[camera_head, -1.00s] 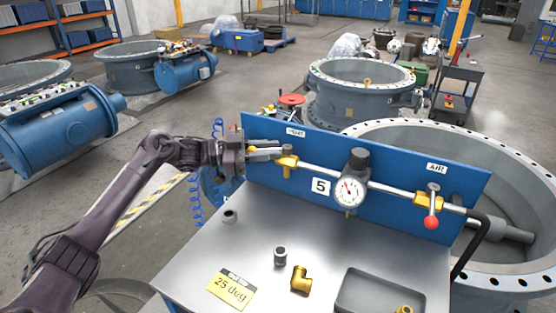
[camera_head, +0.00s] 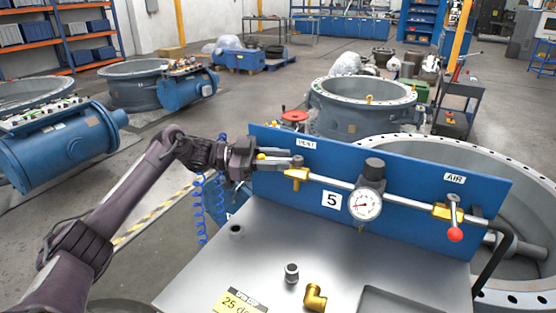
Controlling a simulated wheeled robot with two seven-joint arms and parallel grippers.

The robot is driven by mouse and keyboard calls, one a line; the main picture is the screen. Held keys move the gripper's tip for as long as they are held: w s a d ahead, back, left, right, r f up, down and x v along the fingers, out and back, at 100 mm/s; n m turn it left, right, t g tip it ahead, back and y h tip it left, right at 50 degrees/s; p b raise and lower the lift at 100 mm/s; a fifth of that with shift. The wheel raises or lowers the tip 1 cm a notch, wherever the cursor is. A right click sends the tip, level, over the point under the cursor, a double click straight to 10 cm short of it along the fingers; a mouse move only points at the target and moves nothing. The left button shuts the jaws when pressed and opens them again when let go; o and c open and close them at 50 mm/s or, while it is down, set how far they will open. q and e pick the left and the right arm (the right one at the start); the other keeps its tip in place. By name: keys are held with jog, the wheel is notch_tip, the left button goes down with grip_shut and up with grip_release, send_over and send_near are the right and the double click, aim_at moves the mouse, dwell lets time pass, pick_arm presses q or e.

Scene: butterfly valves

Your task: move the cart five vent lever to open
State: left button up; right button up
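Cart five has a blue back panel (camera_head: 415,185) with a "5" tag (camera_head: 331,200) and a grey bench top (camera_head: 215,275). At its left end, under the "VENT" tag (camera_head: 306,143), a brass vent valve (camera_head: 296,175) sits on the pipe. My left gripper (camera_head: 278,160) reaches in from the left, its fingers at the vent valve, just above and left of the brass body. The vent lever is mostly hidden among the fingers, so I cannot tell its angle or whether it is gripped. My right gripper is not in view.
A gauge (camera_head: 364,204) stands mid-pipe. The air valve's lever with a red ball (camera_head: 455,235) hangs down at right, under the "AIR" tag (camera_head: 455,178). A grey fitting (camera_head: 291,273) and a brass elbow (camera_head: 315,297) lie on the bench. Big flanged valve bodies (camera_head: 362,107) stand behind.

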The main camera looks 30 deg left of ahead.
pick_arm(q)
jog(key=shift+o, duration=0.2)
